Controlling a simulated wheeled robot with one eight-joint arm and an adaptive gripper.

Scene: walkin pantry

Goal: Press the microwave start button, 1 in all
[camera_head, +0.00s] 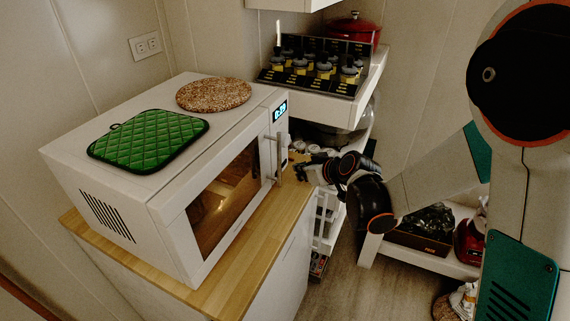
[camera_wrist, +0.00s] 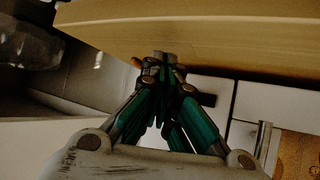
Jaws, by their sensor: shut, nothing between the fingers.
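The white microwave (camera_head: 170,190) stands on a wooden-topped counter, its door shut and a warm glow behind the window. Its display (camera_head: 280,110) shows light blue digits too small to read surely. The door handle (camera_head: 278,158) is a vertical bar left of the control panel. I cannot make out the start button in the head view. My gripper (camera_head: 299,170) is just right of the handle, near the panel's lower part. In the wrist view, my gripper (camera_wrist: 163,60) is shut and empty, its tips close to the wooden edge. Whether it touches anything is unclear.
A green quilted mat (camera_head: 150,138) and a round brown trivet (camera_head: 214,94) lie on the microwave. A spice rack (camera_head: 315,68) and a red pot (camera_head: 350,28) stand on the shelf behind. The wooden counter (camera_head: 240,275) is bare in front of the microwave.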

